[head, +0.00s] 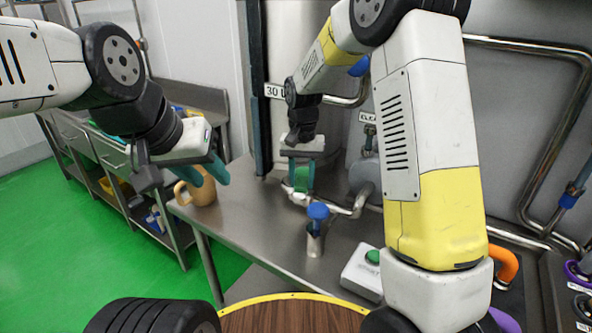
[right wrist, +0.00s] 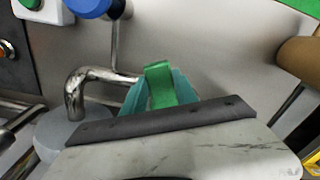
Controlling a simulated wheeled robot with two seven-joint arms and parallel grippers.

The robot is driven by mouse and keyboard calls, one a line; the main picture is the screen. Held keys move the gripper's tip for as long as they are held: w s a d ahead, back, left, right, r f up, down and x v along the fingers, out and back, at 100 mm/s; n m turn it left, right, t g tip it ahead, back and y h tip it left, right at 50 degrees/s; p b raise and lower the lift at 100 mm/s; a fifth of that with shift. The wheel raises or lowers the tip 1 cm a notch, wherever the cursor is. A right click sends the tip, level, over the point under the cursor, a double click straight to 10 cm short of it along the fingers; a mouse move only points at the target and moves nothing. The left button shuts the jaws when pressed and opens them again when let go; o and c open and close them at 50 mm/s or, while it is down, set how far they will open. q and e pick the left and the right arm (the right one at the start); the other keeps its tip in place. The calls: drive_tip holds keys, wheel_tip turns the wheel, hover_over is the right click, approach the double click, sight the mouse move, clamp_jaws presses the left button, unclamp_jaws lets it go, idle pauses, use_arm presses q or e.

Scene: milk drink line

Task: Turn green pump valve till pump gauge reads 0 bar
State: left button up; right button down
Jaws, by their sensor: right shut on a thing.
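The green pump valve handle (head: 302,179) is on the pipework above the steel counter, near the middle of the head view. My right gripper (head: 300,181) reaches down from above and is shut on this handle. In the right wrist view the green handle (right wrist: 158,82) sits between the teal fingers of my right gripper (right wrist: 158,97). My left gripper (head: 204,173) is at the left, with its teal fingers apart and nothing between them. It is above and beside a tan mug (head: 201,191). I cannot see a readable pump gauge in either view.
Bent steel pipe (right wrist: 75,92) runs beside the handle. The counter's left middle (head: 250,215) is clear.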

drive_tip(key=d+n, duration=0.1)
drive_tip(key=n, duration=0.2)
drive_tip(key=w+d+n, duration=0.1)
drive_tip(key=d+n, duration=0.1)
drive_tip(key=n, duration=0.2)
drive_tip(key=d+n, duration=0.2)
drive_tip(key=n, duration=0.1)
drive_tip(key=shift+w+n, duration=0.3)
drive_tip(key=shift+w, duration=0.1)
drive_tip(key=shift+w+d+n, duration=0.3)
drive_tip(key=shift+w+n, duration=0.1)
drive_tip(key=shift+n, duration=0.7)
drive_tip(key=c, duration=1)
unclamp_jaws()
drive_tip(key=shift+o, duration=0.2)
drive_tip(key=shift+r, duration=0.1)
